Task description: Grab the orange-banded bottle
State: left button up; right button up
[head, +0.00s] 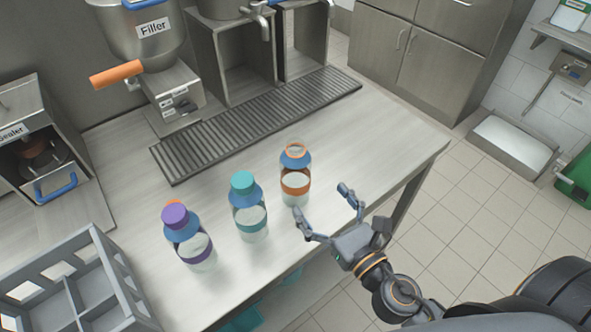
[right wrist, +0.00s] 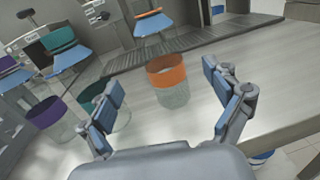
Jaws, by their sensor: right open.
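The orange-banded bottle (head: 295,182) stands upright on the steel counter, with a clear body, blue shoulder and orange ring at its uncapped-looking top. It also shows in the right wrist view (right wrist: 167,80), ahead of and between the fingers. My right gripper (head: 324,212) is open and empty, just to the right and front of this bottle, fingers pointing at it without visibly closing on it. In the right wrist view the open fingers (right wrist: 165,92) spread to either side of the bottle. My left gripper is not in view.
A teal-capped bottle (head: 249,214) and a purple-capped bottle (head: 190,244) stand to the left. A grey crate (head: 110,262) sits at the lower left. Behind are a drain grate (head: 250,122), a filler (head: 142,40) and a sealer (head: 35,130). The counter's right end is clear.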

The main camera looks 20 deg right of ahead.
aim_at(303, 180)
jog(key=p+x, duration=0.1)
jog(key=x, duration=0.4)
jog(key=shift+p, duration=0.35)
jog(key=p+x, duration=0.1)
jog(key=x, duration=0.3)
jog(key=shift+w+a+f+p, duration=0.2)
jog(key=shift+w+p, duration=0.15)
jog(key=shift+w, duration=0.2)
jog(key=shift+d, duration=0.1)
jog(key=c, duration=1.1)
